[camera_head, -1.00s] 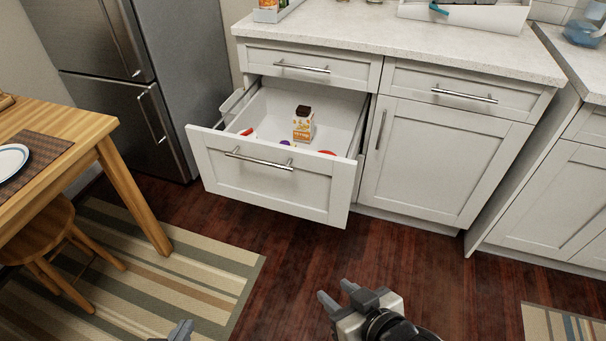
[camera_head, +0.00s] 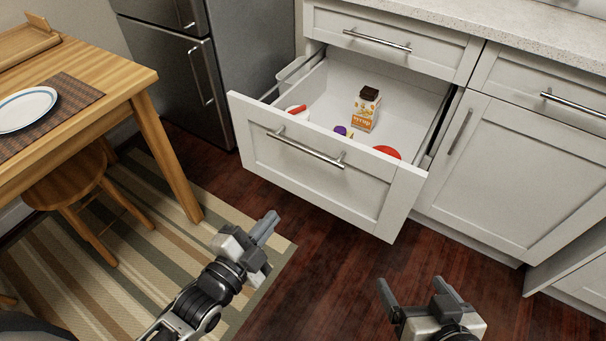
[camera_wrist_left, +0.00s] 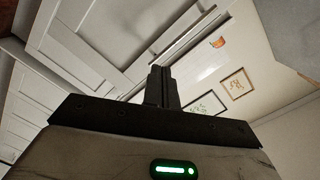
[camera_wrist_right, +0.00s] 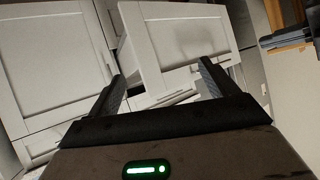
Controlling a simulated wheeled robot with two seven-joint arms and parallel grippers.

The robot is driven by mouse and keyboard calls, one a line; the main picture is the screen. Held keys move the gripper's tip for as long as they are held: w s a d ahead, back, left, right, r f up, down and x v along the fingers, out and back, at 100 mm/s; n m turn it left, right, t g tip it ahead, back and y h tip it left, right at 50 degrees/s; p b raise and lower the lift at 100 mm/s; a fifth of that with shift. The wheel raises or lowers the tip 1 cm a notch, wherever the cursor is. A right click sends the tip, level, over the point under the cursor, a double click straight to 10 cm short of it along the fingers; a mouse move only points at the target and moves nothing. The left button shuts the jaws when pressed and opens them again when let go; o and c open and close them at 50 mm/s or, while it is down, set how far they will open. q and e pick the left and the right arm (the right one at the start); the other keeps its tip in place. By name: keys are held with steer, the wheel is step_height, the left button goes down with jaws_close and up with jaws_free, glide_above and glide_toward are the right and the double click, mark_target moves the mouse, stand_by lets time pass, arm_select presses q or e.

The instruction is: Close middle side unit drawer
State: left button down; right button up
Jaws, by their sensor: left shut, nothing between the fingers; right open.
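The middle side unit drawer (camera_head: 318,179) is pulled well out of the white cabinet. It has a white panel front with a metal bar handle (camera_head: 305,149). Inside it are a syrup carton (camera_head: 365,110), a red round thing (camera_head: 386,152) and a few small items. My left gripper (camera_head: 268,228) is shut and empty, in front of and below the drawer front, apart from it. My right gripper (camera_head: 412,287) is open and empty, low in front of the drawer's right end. The right wrist view shows white panel fronts (camera_wrist_right: 165,45) beyond its fingers.
A shut drawer (camera_head: 385,40) sits above the open one, and a cabinet door (camera_head: 520,175) is to its right. A wooden table (camera_head: 120,85) with a plate and a stool (camera_head: 70,185) stand at left. The fridge (camera_head: 215,75) is behind. Floor before the drawer is clear.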

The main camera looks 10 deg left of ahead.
arm_select(q)
steer(key=w+d+r+m+t+h+b, duration=0.1)
steer(key=w+m, duration=0.6)
steer(key=w, duration=0.8)
steer(key=shift+d+r+t+h+b, duration=0.15)
steer(key=shift+d+t+h+b, duration=0.15)
steer(key=shift+d+t+b, duration=0.75)
steer(key=shift+d+g, duration=0.15)
steer(key=shift+g, duration=0.1)
